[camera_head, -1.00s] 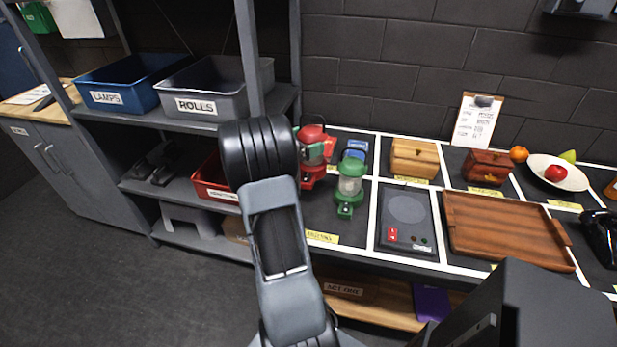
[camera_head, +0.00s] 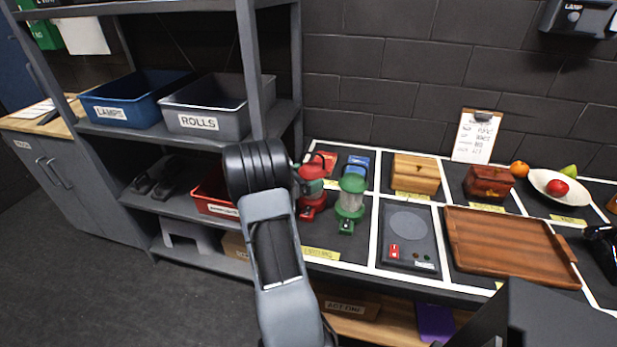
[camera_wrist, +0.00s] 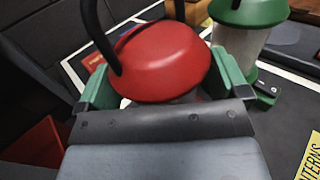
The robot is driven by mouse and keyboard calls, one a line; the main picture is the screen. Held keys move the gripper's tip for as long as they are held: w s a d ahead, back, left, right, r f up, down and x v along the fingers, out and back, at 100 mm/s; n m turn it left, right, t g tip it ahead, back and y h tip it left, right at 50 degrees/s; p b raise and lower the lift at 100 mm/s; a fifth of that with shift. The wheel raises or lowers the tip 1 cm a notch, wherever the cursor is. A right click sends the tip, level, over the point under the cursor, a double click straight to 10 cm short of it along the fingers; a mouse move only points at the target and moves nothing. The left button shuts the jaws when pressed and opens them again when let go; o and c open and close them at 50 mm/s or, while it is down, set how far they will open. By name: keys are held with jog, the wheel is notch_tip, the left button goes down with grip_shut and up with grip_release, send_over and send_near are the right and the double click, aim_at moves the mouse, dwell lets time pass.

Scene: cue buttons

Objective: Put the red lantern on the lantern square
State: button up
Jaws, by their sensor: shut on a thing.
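The red lantern (camera_head: 312,190), with a red dome top, clear body and red base, stands roughly upright in the lantern square (camera_head: 343,248), left of the green lantern (camera_head: 350,203). I cannot tell whether its base touches the surface. My gripper (camera_wrist: 165,88) is shut on the red lantern just below its dome; the dome (camera_wrist: 160,60) and black handle fill the wrist view's middle. In the head view my arm hides most of the gripper. The green lantern also shows close by at the wrist view's upper right (camera_wrist: 245,35). The square's yellow label lies at its front edge.
Red and blue items (camera_head: 357,165) lie in the square behind the lanterns. To the right are a dark panel (camera_head: 408,250) and a wooden tray (camera_head: 505,240). A shelf with a blue bin (camera_head: 130,98) and a grey bin (camera_head: 215,105) stands left.

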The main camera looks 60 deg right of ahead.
jog(key=shift+f, duration=0.2)
jog(key=o, duration=1.5)
jog(key=shift+r, duration=0.15)
jog(key=shift+w+a, duration=0.1)
jog(key=shift+a, duration=0.05)
jog(key=v, duration=1.2)
jog(key=s+a+m+t+y, duration=0.2)
jog(key=a+m+t+y, duration=0.1)
jog(key=a, duration=0.8)
jog(key=s+a+r+m+t+y, duration=0.1)
jog(key=s+a+m+t+y, duration=0.1)
jog(key=a+m+t+y, duration=0.2)
jog(key=s+a+r+m+t+y, duration=0.1)
jog(key=a+m+t+y, duration=0.3)
jog(key=a+y, duration=0.5)
jog(key=s+a+m, duration=0.1)
jog(key=a, duration=0.7)
jog(key=shift+s+a+r+m+b, duration=0.2)
jog(key=shift+a+r+m+b, duration=0.1)
jog(key=shift+a+b, duration=0.1)
